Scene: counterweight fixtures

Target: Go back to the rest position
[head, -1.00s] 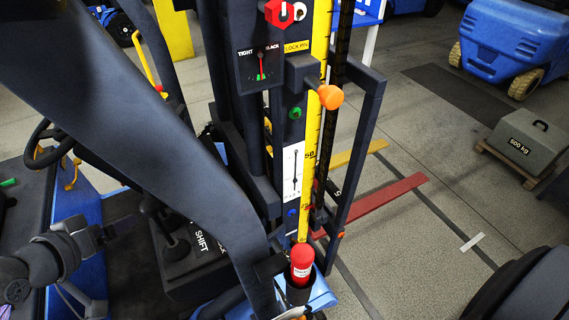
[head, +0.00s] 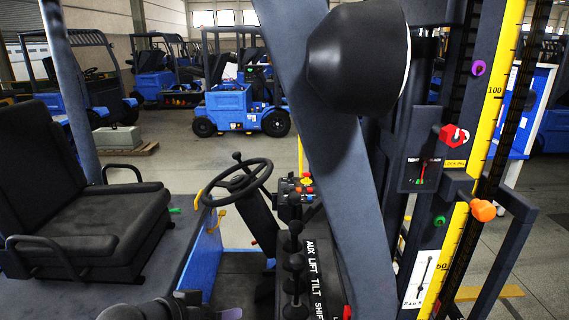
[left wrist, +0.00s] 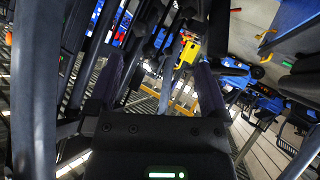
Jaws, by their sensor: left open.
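My left gripper (head: 212,307) shows at the bottom edge of the head view, partly cut off, beside the lever console and below the steering wheel. In the left wrist view its two dark fingers (left wrist: 167,85) stand wide apart with nothing held between them. My right gripper is not in the head view. The forklift mast with its yellow scale (head: 455,235) stands to the right, well apart from the left gripper.
A steering wheel (head: 237,182), a black seat (head: 75,195) and a lever console (head: 295,262) are close by. A slanted dark post (head: 335,150) and a rounded black part (head: 355,55) block the middle. An orange knob (head: 483,210) sticks out from the mast.

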